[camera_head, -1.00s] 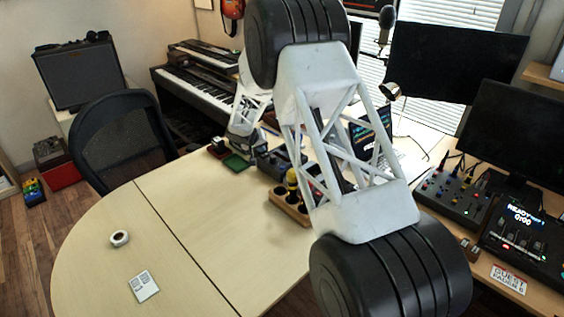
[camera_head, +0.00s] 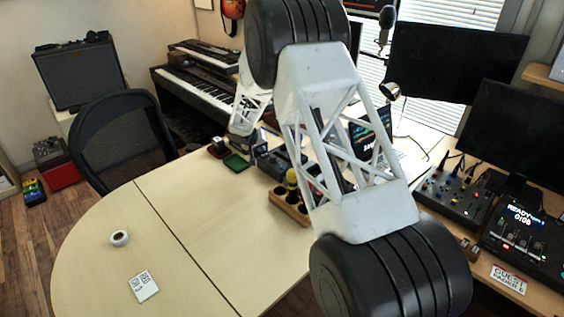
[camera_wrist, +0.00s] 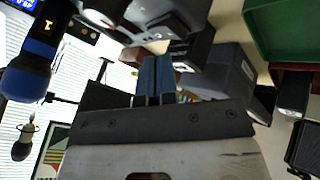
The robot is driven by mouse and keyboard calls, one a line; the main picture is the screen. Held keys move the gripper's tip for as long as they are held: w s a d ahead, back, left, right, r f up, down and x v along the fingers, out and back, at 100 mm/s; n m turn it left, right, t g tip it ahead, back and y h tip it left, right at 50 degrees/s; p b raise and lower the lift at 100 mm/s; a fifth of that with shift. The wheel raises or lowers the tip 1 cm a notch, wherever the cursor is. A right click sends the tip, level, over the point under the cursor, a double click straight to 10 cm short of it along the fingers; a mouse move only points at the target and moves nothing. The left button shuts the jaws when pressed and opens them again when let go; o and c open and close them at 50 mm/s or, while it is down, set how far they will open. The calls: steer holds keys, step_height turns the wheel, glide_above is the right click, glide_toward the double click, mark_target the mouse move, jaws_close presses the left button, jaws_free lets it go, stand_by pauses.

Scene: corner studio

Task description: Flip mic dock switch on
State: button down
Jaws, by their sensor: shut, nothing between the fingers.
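My gripper (camera_wrist: 154,75) shows two dark blue fingers side by side in the wrist view, shut and empty. In the head view my gripper (camera_head: 243,148) is low over the desk's back edge, partly hidden by my arm. A dark grey box (camera_wrist: 218,72) is just beyond and to the right of the fingers in the wrist view. Dark equipment (camera_head: 272,162), which may be the mic dock, stands beside the gripper in the head view. A microphone with a blue band (camera_wrist: 30,68) is at left in the wrist view. I cannot make out the switch or its position.
A green tray (camera_head: 236,162) lies by the gripper. A wooden holder (camera_head: 290,208) with a yellow item stands nearer. A mixer (camera_head: 452,192) and monitors are at right. The front left desk is clear except for a cup (camera_head: 120,238) and white card (camera_head: 144,286).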

steer(key=shift+f, duration=0.75)
stand_by(1.2)
steer(key=shift+r, duration=0.1)
steer(key=shift+r, duration=0.65)
stand_by(0.3)
steer(key=shift+r, duration=3)
steer(key=shift+r, duration=0.1)
